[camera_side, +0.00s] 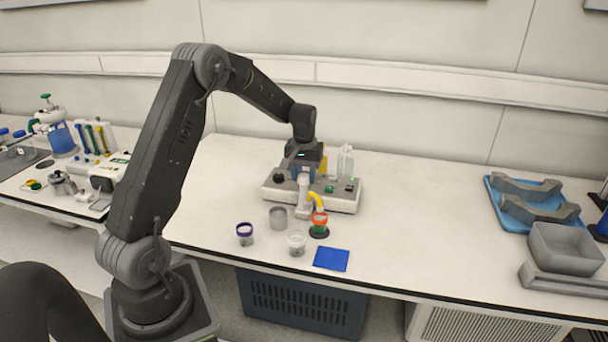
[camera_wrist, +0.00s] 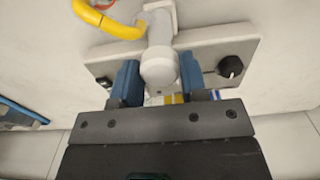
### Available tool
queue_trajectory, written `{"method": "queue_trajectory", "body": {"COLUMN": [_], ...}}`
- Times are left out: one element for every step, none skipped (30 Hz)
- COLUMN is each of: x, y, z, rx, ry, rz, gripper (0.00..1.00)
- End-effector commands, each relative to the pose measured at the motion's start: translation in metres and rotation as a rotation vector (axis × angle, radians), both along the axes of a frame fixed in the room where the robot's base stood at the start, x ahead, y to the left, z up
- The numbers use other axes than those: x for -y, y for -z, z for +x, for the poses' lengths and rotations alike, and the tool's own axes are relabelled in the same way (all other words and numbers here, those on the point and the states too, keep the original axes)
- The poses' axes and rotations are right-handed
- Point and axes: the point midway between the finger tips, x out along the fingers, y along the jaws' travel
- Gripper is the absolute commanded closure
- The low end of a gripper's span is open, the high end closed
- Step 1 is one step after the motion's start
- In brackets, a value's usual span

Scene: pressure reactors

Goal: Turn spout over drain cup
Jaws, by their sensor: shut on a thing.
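A yellow curved spout (camera_side: 316,199) comes off a white post (camera_side: 303,197) at the front of the reactor's pale base. In the wrist view the spout (camera_wrist: 110,24) runs to the upper left from the white post (camera_wrist: 158,66). My gripper (camera_wrist: 160,78) has its blue fingers on both sides of this post, shut on it. In the side view my gripper (camera_side: 304,171) is above the base, partly hidden by its own wrist. The spout's tip appears at an orange-ringed vessel (camera_side: 320,218) on a dark foot. No cup is marked as the drain cup.
In front stand a grey cup (camera_side: 278,217), a purple-rimmed cup (camera_side: 245,233) and a clear cup (camera_side: 297,244), near a blue square (camera_side: 331,260). The reactor base (camera_side: 345,200) carries knobs. A blue tray (camera_side: 494,206) lies far right. The table between is clear.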

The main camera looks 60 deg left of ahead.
Motion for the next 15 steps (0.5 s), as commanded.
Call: {"method": "queue_trajectory", "body": {"x": [-0.0001,-0.0001,-0.0001,-0.0001,-0.0001,-0.0001,-0.0001,-0.0001,-0.0001,-0.0001,-0.0001,0.0,0.0,0.0,-0.0001], "y": [-0.0003,-0.0003,-0.0004,-0.0004,-0.0004,-0.0004,-0.0004,-0.0005,-0.0005,-0.0005,-0.0005,-0.0005,-0.0005,-0.0006,-0.0006], "z": [0.0001,0.0001,0.0001,0.0001,0.0001,0.0001,0.0001,0.0001,0.0001,0.0001,0.0001,0.0001,0.0001,0.0001,0.0002], "rx": [0.0,0.0,0.0,0.0,0.0,0.0,0.0,0.0,0.0,0.001,0.0,0.0,0.0,0.0,0.0], "ry": [0.0,0.0,0.0,0.0,0.0,0.0,0.0,0.0,0.001,0.002,0.005,0.009,0.015,0.022,0.033], "rz": [0.0,0.0,0.0,0.0,0.0,0.0,0.0,0.0,0.0,0.001,0.0,0.0,0.0,0.0,0.0], "gripper": [0.85,0.88,0.92,0.95,0.98,1.0,1.0,1.0,1.0,1.0,1.0,1.0,1.0,1.0,1.0]}}
